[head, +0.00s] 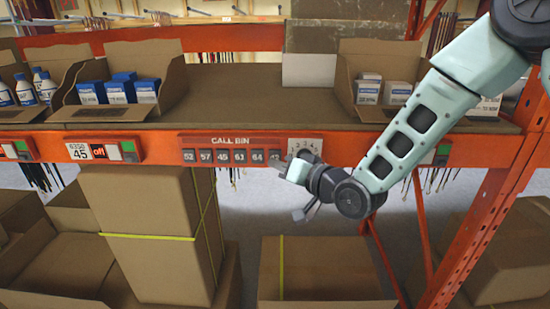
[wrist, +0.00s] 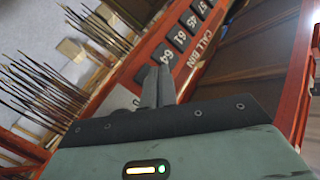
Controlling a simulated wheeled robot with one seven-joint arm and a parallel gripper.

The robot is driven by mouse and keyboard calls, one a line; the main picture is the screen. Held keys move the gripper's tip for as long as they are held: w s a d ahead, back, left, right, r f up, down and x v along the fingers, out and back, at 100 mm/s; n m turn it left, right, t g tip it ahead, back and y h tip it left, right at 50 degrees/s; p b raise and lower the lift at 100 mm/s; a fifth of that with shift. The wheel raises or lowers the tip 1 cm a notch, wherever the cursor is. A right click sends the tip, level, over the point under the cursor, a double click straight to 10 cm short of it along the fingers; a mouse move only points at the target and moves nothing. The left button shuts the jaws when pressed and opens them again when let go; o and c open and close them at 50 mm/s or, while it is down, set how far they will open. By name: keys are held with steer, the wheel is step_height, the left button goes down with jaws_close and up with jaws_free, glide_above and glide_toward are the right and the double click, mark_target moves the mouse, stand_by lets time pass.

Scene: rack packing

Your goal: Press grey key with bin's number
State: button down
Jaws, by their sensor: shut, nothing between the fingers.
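The red CALL BIN panel (head: 236,141) on the shelf's front edge carries a row of grey keys. From left I read 52 (head: 189,156), 57 (head: 206,156), 45 (head: 223,157), 61 (head: 240,157) and 64 (head: 257,157). A last key at the right end is mostly hidden by my gripper (head: 281,165). The wrist view shows key 45 (wrist: 192,19), key 61 (wrist: 180,38) and key 64 (wrist: 164,53). My gripper (wrist: 159,70) is shut and empty, its tips over the row's end beyond 64. I cannot tell whether they touch.
A white numbered plate (head: 305,147) is right of the keys. Large cartons (head: 150,260) stand below.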

steer(key=shift+w, duration=0.15)
stand_by(0.7)
steer(key=shift+w, duration=0.3)
steer(key=shift+w+b, duration=0.35)
steer(key=shift+w, duration=0.05)
stand_by(0.7)
steer(key=shift+s, duration=0.15)
steer(key=shift+s+b, duration=0.3)
steer(key=shift+s, duration=0.4)
steer(key=s+b, duration=0.1)
steer(key=s, duration=0.4)
stand_by(0.4)
steer(key=shift+a, duration=0.1)
stand_by(0.4)
